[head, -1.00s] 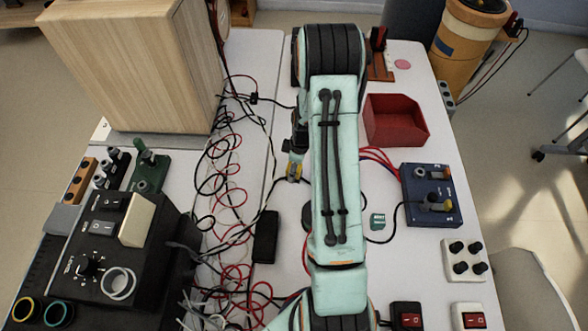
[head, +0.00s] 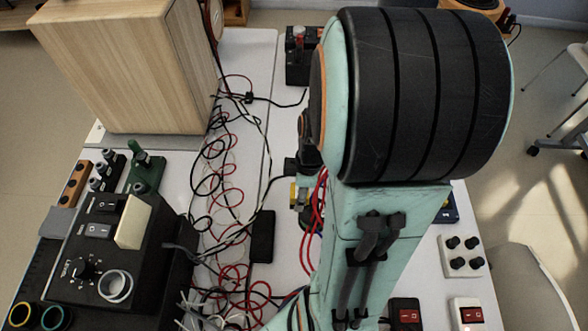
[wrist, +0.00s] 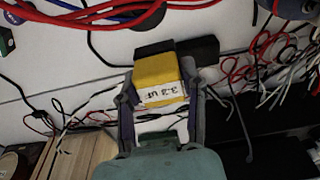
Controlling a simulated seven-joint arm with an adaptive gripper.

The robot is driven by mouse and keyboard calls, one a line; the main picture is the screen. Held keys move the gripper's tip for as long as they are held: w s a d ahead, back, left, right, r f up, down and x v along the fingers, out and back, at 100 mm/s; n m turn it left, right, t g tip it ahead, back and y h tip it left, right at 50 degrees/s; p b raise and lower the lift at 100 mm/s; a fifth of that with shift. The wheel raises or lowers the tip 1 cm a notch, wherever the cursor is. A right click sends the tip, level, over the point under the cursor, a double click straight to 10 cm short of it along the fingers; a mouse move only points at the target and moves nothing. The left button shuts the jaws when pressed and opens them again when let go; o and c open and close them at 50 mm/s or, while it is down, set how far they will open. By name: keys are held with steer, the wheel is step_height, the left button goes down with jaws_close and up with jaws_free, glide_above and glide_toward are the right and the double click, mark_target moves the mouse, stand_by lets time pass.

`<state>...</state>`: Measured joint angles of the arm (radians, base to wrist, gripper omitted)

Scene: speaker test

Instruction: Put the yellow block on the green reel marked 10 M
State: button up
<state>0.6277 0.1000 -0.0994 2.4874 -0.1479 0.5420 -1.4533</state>
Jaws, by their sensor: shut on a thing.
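The yellow block (wrist: 160,80), with a white label reading 3.3 uF, is between the fingers of my gripper (wrist: 160,104), which is shut on it. In the head view the block (head: 294,194) shows only in part, left of my arm. I cannot tell its height above the table. A small green piece with a pale label (wrist: 6,42) is at the left edge of the wrist view, apart from my gripper. Its label is too small to read, so I cannot tell whether it is the reel marked 10 M. My arm hides its place in the head view.
A black box (head: 262,236) lies close to the block. Loose red, black and white cables (head: 225,180) run along the table's middle. A large wooden cabinet (head: 125,65) and a black control box (head: 110,245) stand left. A white four-knob box (head: 462,256) stands right.

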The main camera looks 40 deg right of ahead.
mark_target(312, 211)
steer(key=d+f, duration=0.1)
steer(key=f, duration=0.1)
steer(key=s+d+f, duration=0.1)
steer(key=f, duration=0.2)
steer(key=d+f, duration=0.1)
steer(key=f, duration=0.2)
steer(key=shift+s+d, duration=0.15)
steer(key=shift+d, duration=0.1)
steer(key=shift+f, duration=0.1)
steer(key=o, duration=1.1)
steer(key=shift+c, duration=0.2)
